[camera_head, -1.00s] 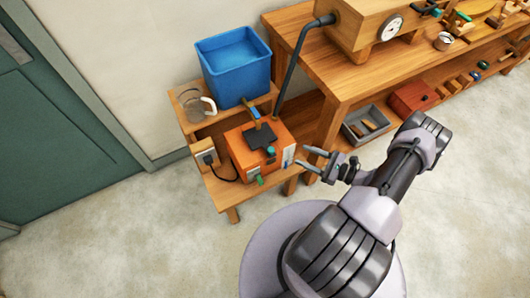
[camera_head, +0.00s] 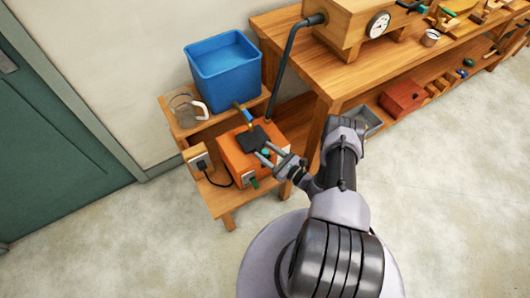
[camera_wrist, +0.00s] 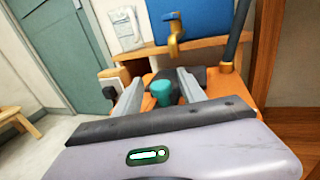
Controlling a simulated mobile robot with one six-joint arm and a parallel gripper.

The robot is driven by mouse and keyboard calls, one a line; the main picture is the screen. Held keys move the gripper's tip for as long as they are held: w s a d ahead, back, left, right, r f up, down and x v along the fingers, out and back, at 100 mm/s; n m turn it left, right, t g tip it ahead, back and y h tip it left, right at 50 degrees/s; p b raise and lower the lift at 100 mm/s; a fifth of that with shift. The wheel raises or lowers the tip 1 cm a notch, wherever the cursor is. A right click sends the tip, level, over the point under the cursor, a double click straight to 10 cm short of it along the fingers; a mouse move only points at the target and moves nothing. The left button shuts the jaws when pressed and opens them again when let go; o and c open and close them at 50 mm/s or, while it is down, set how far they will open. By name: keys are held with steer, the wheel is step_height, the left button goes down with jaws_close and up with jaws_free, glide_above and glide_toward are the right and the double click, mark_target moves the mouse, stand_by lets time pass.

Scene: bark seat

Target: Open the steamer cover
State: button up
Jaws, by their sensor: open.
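The steamer is an orange box (camera_head: 232,158) on the low wooden stand, with a flat black cover (camera_head: 252,139) lying on its top. A teal knob (camera_head: 265,153) shows at the near edge of the cover, and the knob also shows in the wrist view (camera_wrist: 162,93). My gripper (camera_head: 262,151) is open, its two fingers reaching over the box from the right. In the wrist view the knob appears between the open fingers (camera_wrist: 158,78). I cannot tell whether either finger touches it. My fingers and wrist hide part of the box's near right side.
A blue bin (camera_head: 222,75) stands behind the box, with a brass tap (camera_wrist: 174,35) on its front. A glass jug (camera_head: 186,112) is left of the bin. A socket box with a black plug (camera_head: 201,163) is at left. A dark hose (camera_head: 285,72) rises beside the workbench (camera_head: 350,75).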

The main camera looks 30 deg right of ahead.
steer(key=shift+w, duration=0.25)
steer(key=shift+c, duration=0.5)
jaws_close()
steer(key=shift+a, duration=0.1)
stand_by(0.8)
